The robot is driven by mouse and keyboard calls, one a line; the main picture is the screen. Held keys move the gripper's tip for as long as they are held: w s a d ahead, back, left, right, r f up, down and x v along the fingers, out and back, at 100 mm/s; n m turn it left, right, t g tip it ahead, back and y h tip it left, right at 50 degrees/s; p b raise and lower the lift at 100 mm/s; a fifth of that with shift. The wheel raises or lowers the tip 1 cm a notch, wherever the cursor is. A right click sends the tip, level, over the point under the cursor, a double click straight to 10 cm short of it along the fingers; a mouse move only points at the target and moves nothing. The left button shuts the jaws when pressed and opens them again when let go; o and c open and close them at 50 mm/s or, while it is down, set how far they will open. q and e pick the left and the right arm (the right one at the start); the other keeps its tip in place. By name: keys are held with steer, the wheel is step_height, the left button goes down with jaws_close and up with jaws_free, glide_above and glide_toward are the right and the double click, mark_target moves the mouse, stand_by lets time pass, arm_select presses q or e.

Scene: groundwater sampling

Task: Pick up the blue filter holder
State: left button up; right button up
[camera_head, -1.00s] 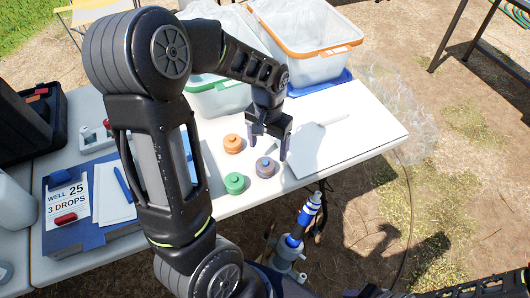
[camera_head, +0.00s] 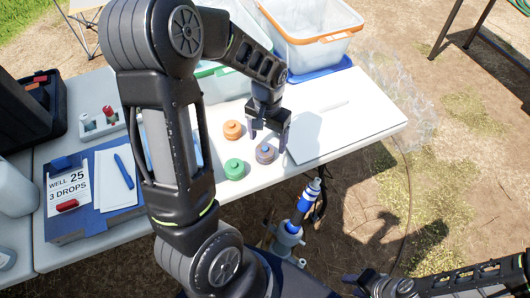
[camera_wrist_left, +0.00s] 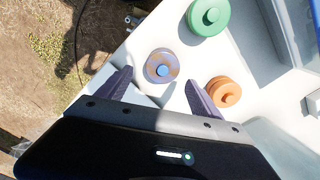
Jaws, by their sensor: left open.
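The blue filter holder (camera_head: 265,156) is a small grey-blue disc with brownish marks and a blue centre cap, lying flat on the white table near its front edge. It also shows in the left wrist view (camera_wrist_left: 162,66). My left gripper (camera_head: 268,143) is open and empty just above and behind it. In the left wrist view the open fingers (camera_wrist_left: 157,79) point towards the holder, which lies just beyond the tips, nearer the left finger. No contact shows. My right gripper (camera_head: 354,284) is at the bottom edge, partly cut off; its jaw opening is unclear.
A green holder (camera_head: 234,169) and an orange holder (camera_head: 232,130) lie close by on the left. A white sheet (camera_head: 325,125) lies to the right. An orange-rimmed bin (camera_head: 312,45) stands behind. A blue-and-white tube fitting (camera_head: 307,197) stands in front of the table edge.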

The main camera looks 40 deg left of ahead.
mark_target(266, 148)
arm_select(q)
step_height(266, 148, down, 5)
steer(key=shift+s+a+r+p, duration=0.1)
steer(key=shift+a+p, duration=0.05)
steer(key=shift+p, duration=0.15)
steer(key=shift+c, duration=0.3)
steer(key=c, duration=1.4)
steer(key=shift+r, duration=0.1)
step_height(266, 148, up, 10)
steer(key=shift+f+b, duration=0.1)
steer(key=shift+b, duration=0.2)
stand_by(0.3)
